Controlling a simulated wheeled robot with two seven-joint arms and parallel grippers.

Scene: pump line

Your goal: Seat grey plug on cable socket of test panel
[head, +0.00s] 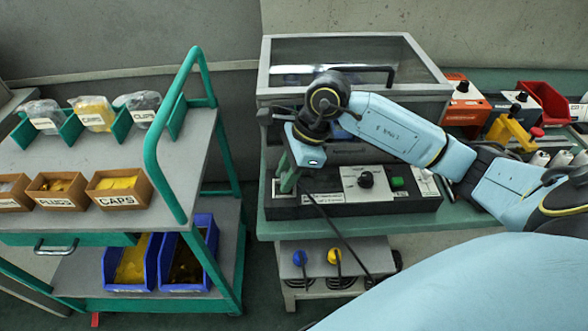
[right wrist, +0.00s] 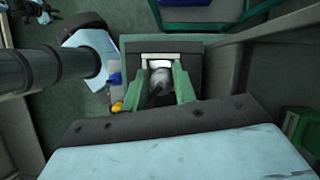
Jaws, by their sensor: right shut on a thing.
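The test panel (head: 415,204) is a dark box on the green bench, with a black knob and a green button on its pale face. My right gripper (head: 288,184) is at the panel's left end, green fingers pointing down. In the right wrist view its fingers (right wrist: 160,88) are shut on the grey plug (right wrist: 160,76), a round grey piece between them. A black cable (head: 333,228) runs from the gripper down past the bench's front edge. The cable socket is hidden by the gripper, so I cannot tell whether the plug touches it. My left gripper is out of view.
A clear-fronted cabinet (head: 345,50) stands behind the panel. A blue plug (head: 299,258) and a yellow plug (head: 334,256) are on the lower shelf (head: 350,245). A red bin (head: 544,102) is at the right. A green-framed cart (head: 150,170) with boxes stands left, across a floor gap.

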